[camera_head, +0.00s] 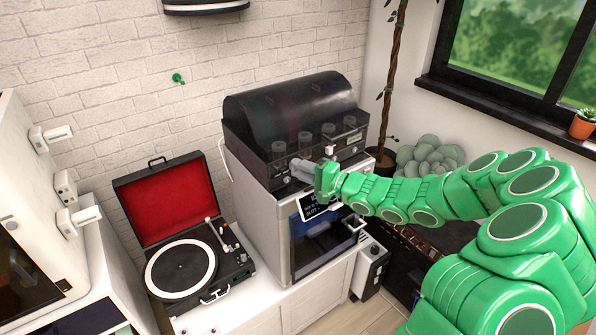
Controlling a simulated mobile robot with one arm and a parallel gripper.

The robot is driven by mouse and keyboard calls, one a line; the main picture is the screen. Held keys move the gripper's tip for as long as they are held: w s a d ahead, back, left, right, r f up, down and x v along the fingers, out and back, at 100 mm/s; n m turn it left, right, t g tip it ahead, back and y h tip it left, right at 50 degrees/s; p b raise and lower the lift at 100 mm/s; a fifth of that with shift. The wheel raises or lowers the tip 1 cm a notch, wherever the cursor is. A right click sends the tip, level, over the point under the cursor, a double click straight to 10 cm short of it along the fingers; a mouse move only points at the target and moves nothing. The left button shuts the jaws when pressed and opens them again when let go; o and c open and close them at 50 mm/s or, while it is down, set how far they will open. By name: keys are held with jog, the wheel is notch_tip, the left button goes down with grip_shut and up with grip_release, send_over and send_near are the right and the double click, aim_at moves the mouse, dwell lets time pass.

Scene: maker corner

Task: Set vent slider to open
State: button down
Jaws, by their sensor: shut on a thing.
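A grey machine with a dark domed hood (290,112) stands on the white cabinet against the brick wall. My green arm reaches in from the right. My gripper (302,168), with grey fingers, is at the black front panel below the hood. It is shut on a small part there, which I take to be the vent slider. The fingers hide the slider, so its position along its track cannot be read. A small dark display (320,206) sits just below my gripper.
A record player (182,268) with an open red-lined lid stands left of the machine. A white machine (28,200) is at the far left. A potted plant (430,156) and a window (520,45) are at the right. My arm hides part of the right side.

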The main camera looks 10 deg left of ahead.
jog(key=shift+w+d+f, duration=0.1)
jog(key=shift+w+d, duration=0.05)
jog(key=shift+d, duration=0.05)
jog(key=c, duration=0.9)
grip_release()
jog(key=shift+v, duration=3.85)
